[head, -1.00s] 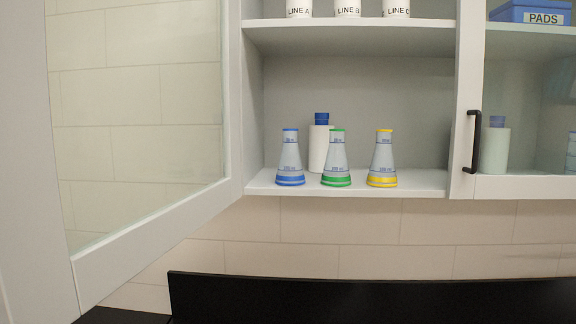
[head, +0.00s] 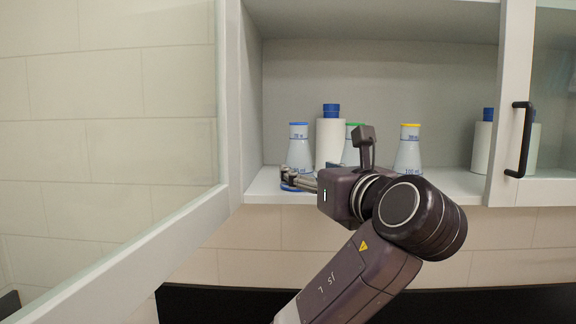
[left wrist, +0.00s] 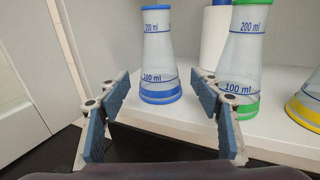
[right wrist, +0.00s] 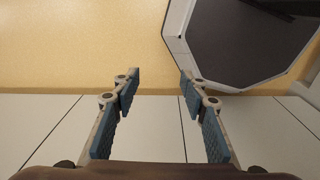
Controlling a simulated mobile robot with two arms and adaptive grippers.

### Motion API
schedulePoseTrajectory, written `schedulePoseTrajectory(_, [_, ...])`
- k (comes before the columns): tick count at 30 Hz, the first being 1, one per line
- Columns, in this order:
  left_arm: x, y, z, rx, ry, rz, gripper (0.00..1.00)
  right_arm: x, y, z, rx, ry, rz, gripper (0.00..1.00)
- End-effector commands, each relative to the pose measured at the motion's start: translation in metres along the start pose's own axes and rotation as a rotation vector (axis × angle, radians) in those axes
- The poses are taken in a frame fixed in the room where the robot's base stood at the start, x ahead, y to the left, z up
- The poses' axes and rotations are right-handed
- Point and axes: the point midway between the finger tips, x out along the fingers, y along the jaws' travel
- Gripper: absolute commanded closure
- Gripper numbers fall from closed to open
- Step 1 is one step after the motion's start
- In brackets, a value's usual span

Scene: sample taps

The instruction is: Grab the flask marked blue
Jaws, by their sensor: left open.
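The flask marked blue (head: 299,150) stands upright on the cabinet's lower shelf, at the left, with a blue rim and base. In the left wrist view the blue flask (left wrist: 158,55) stands ahead, between the lines of my fingers. My left gripper (head: 290,178) is at the shelf's front edge, in front of the blue flask's base. The left wrist view shows my left gripper (left wrist: 163,108) open and empty. The green flask (head: 351,146) is partly hidden behind my left gripper. The yellow flask (head: 408,150) stands farther right. My right gripper (right wrist: 160,82) is open and empty, away from the shelf.
A white bottle with a blue cap (head: 331,138) stands behind the blue and green flasks. The open glass door (head: 150,248) is at the left, and a closed glass door with a black handle (head: 519,140) is at the right. A black surface (head: 430,302) lies below.

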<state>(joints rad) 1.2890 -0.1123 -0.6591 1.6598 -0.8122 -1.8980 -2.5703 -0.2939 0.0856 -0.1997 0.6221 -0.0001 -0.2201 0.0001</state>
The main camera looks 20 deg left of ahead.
Motion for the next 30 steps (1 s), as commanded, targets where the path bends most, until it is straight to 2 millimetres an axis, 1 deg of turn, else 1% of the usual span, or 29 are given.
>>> schedulePoseTrajectory(1, [0.001, 0.000, 0.004, 0.005, -0.004, 0.001, 0.41, -0.002, -0.007, -0.009, 0.003, 0.012, -0.007, 0.60])
schedulePoseTrajectory(3, [0.007, 0.000, 0.005, 0.008, -0.004, 0.002, 0.41, -0.006, -0.015, -0.021, 0.007, 0.027, -0.016, 0.60])
schedulePoseTrajectory(5, [0.014, 0.000, 0.005, 0.009, -0.004, 0.002, 0.41, -0.010, -0.018, -0.026, 0.007, 0.033, -0.021, 0.60])
schedulePoseTrajectory(6, [0.019, 0.000, 0.005, 0.009, -0.003, 0.002, 0.41, -0.012, -0.018, -0.026, 0.007, 0.032, -0.021, 0.60])
schedulePoseTrajectory(8, [0.025, 0.000, 0.005, 0.008, -0.004, 0.001, 0.41, -0.016, -0.017, -0.019, 0.006, 0.024, -0.019, 0.60])
schedulePoseTrajectory(12, [0.039, 0.001, 0.006, 0.008, -0.002, 0.002, 0.41, -0.031, -0.005, 0.011, -0.001, -0.019, -0.006, 0.60])
schedulePoseTrajectory(14, [0.047, 0.001, 0.006, 0.008, -0.001, 0.003, 0.41, -0.039, 0.000, 0.022, -0.002, -0.036, -0.001, 0.60])
schedulePoseTrajectory(15, [0.052, 0.002, 0.006, 0.007, -0.002, 0.002, 0.41, -0.043, 0.003, 0.026, -0.002, -0.043, 0.002, 0.60])
schedulePoseTrajectory(17, [0.060, 0.002, 0.004, 0.009, -0.001, 0.003, 0.41, -0.049, 0.005, 0.029, -0.003, -0.046, 0.004, 0.60])
schedulePoseTrajectory(20, [0.071, 0.002, 0.003, 0.006, -0.003, 0.002, 0.41, -0.054, 0.005, 0.022, -0.002, -0.038, 0.004, 0.60])
schedulePoseTrajectory(22, [0.075, 0.001, 0.002, 0.006, -0.002, 0.001, 0.41, -0.054, 0.004, 0.011, 0.000, -0.023, 0.003, 0.60])
schedulePoseTrajectory(24, [0.077, 0.001, 0.000, 0.006, -0.002, 0.001, 0.41, -0.053, 0.001, -0.002, 0.002, -0.003, -0.001, 0.60])
schedulePoseTrajectory(27, [0.077, 0.001, 0.000, 0.005, -0.003, 0.000, 0.41, -0.052, -0.006, -0.015, 0.006, 0.017, -0.008, 0.60])
schedulePoseTrajectory(29, [0.077, 0.001, 0.000, 0.005, -0.003, 0.000, 0.41, -0.052, -0.010, -0.017, 0.007, 0.019, -0.012, 0.60])
schedulePoseTrajectory(30, [0.077, 0.001, 0.000, 0.005, -0.003, 0.000, 0.44, -0.052, -0.011, -0.017, 0.007, 0.018, -0.013, 0.60])
